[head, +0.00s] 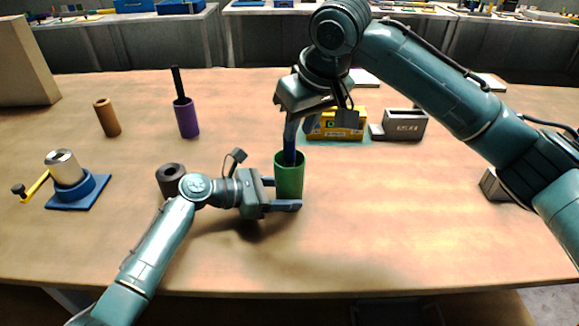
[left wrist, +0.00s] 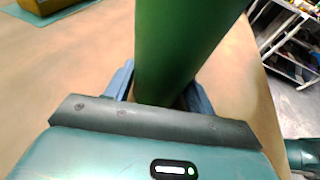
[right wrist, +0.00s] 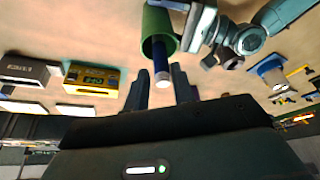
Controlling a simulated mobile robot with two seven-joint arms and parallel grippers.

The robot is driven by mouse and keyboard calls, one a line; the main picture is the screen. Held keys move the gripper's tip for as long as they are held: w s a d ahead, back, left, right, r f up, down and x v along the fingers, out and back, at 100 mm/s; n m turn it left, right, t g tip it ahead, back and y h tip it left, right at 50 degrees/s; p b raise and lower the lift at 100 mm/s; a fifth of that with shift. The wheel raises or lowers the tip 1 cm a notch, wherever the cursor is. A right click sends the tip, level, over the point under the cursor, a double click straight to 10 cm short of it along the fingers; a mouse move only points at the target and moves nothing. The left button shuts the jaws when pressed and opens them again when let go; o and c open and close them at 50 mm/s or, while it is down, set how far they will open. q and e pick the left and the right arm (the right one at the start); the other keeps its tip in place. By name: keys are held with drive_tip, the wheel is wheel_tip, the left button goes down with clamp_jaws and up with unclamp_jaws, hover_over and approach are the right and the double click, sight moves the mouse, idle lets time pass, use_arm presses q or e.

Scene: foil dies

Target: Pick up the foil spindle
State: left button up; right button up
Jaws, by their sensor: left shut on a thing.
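A green cylinder (head: 289,180) stands near the table's middle, and a blue rod (head: 290,143) sticks up out of its open top. The rod appears to be the foil spindle. My left gripper (head: 284,193) is shut on the green cylinder from the left; the cylinder also fills the middle of the left wrist view (left wrist: 178,45). My right gripper (head: 291,118) is above the cylinder, pointing down. In the right wrist view the rod (right wrist: 162,72) has its pale end between the right fingers, which look open around it. The right fingertips partly hide the rod in the head view.
A purple cylinder (head: 187,120) with a dark rod, a brown tube (head: 107,118) and a dark hollow roll (head: 170,178) stand left. A silver roll with yellow crank on a blue stand (head: 72,180) is far left. A yellow box (head: 337,125) and grey holder (head: 405,125) stand behind right.

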sight(290, 160)
drive_tip(key=x, duration=0.8)
drive_tip(key=shift+w+a+r, duration=0.2)
drive_tip(key=shift+w, duration=0.1)
clamp_jaws()
drive_tip(key=shift+r, duration=0.1)
